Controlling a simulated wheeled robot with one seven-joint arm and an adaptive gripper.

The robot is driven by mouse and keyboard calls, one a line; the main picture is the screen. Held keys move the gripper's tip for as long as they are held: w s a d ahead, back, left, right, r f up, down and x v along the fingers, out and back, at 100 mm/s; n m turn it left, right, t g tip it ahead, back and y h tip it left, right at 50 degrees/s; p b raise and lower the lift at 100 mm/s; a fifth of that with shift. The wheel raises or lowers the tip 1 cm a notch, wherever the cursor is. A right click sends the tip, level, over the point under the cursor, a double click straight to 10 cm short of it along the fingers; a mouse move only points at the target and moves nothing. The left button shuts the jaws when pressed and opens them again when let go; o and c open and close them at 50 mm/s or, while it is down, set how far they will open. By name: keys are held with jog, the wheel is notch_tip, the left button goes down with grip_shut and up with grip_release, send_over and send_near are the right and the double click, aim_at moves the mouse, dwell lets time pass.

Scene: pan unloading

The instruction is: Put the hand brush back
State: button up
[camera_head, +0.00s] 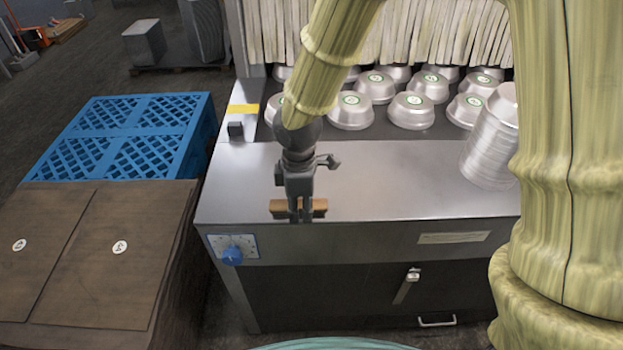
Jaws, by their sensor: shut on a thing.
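My gripper (299,208) points down at the front part of the steel machine top, left of its middle. It is shut on the wooden hand brush (319,206), whose brown ends stick out to the left and right of the fingers. The middle of the brush is hidden behind the fingers. The bristles cannot be made out. The brush is at or just above the steel top (400,185); I cannot tell whether it touches.
Several upturned silver pans (411,108) stand at the back below a strip curtain (430,35). A stack of pans (489,150) stands at the right. A blue crate (135,108) and brown boards (100,250) lie to the left. The middle of the steel top is clear.

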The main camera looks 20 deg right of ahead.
jog(key=w+d+p, duration=0.1)
jog(key=w+d, duration=0.1)
jog(key=w, duration=0.2)
jog(key=w+d+p, duration=0.2)
jog(key=w, duration=0.2)
jog(key=w+d+f+p, duration=0.1)
jog(key=w+d, duration=0.1)
jog(key=w, duration=0.2)
jog(key=shift+w+d+f+p, duration=0.1)
jog(key=shift+w+d+p, duration=0.25)
jog(key=shift+w, duration=0.05)
jog(key=shift+f+p, duration=0.85)
jog(key=shift+f, duration=1)
jog(key=shift+f, duration=0.15)
jog(key=o, duration=1)
jog(key=shift+r+b, duration=1.5)
jog(key=shift+r, duration=4.65)
jog(key=shift+w, duration=0.1)
